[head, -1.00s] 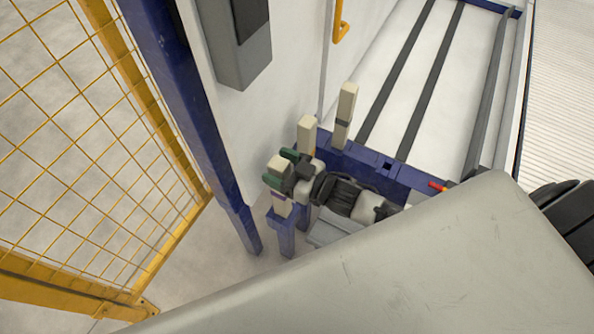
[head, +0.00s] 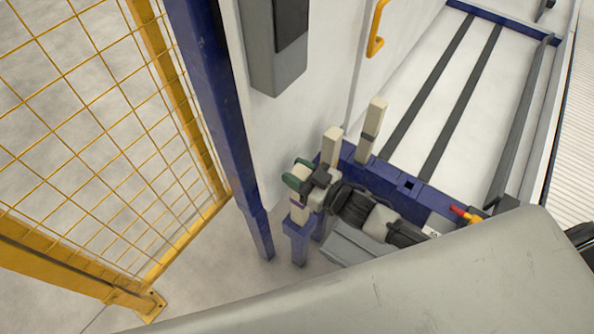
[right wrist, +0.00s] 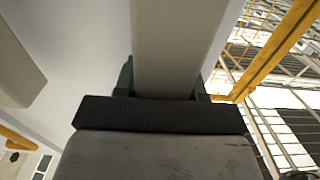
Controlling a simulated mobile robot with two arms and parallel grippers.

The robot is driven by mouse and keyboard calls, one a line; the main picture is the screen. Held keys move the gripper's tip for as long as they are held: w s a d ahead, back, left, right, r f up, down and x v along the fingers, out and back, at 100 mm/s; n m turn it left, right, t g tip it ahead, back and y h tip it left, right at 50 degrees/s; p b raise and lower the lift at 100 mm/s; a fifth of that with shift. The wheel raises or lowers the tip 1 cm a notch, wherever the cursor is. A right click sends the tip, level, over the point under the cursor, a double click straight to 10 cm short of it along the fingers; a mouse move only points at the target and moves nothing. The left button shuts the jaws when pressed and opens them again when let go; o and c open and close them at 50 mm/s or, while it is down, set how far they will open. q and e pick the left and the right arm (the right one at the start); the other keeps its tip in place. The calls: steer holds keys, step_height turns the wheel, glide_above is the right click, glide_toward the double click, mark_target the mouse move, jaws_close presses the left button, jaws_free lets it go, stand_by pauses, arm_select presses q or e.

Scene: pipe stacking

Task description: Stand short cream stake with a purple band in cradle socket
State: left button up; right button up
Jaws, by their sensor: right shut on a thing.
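My right gripper (head: 298,177) is shut on a short cream stake (head: 299,213), with its green finger pads on either side. The stake is close to upright, and its lower end meets the top of a blue post socket (head: 297,232) at the cradle's near left end. I cannot tell how deep the end sits. The purple band is hardly visible below the fingers. In the right wrist view the cream stake (right wrist: 178,45) rises between the green pads, beyond the dark gripper body. My left gripper is not in view.
A blue upright (head: 215,110) and yellow mesh fence (head: 90,130) stand left.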

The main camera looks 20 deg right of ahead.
mark_target(281, 141)
steer(key=shift+r+p, duration=4.2)
steer(key=shift+r, duration=0.25)
